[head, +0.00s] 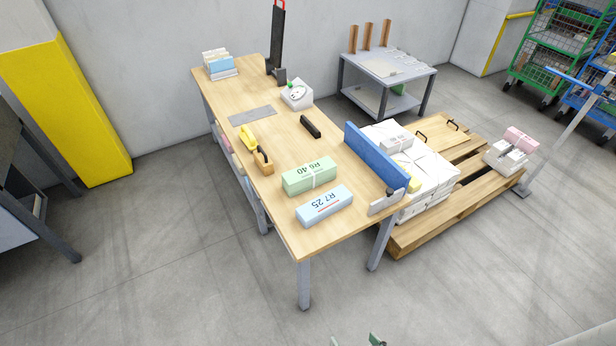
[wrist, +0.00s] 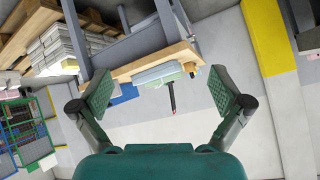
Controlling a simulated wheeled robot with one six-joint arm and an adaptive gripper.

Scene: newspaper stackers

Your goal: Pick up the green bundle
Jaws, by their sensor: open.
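The green bundle (head: 297,184), marked R6 40 with a pale band around it, lies on the wooden table (head: 290,222) near its front end. A light blue bundle (head: 318,212), marked R7 25, lies just in front of it, nearer me. In the wrist view, the light blue bundle (wrist: 155,72) shows at the table edge, with a green strip beside it that looks like the green bundle (wrist: 172,79). My gripper (wrist: 162,93) is open and empty, apart from the table. Only its tips show at the bottom of the head view (head: 356,341).
A blue upright board (head: 377,158) stands along the table's right side. A yellow tool (head: 247,137), a wooden-handled item (head: 263,161) and a black block (head: 310,126) lie farther back. A pallet (head: 418,230) with white stacks stands right. Floor before the table is clear.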

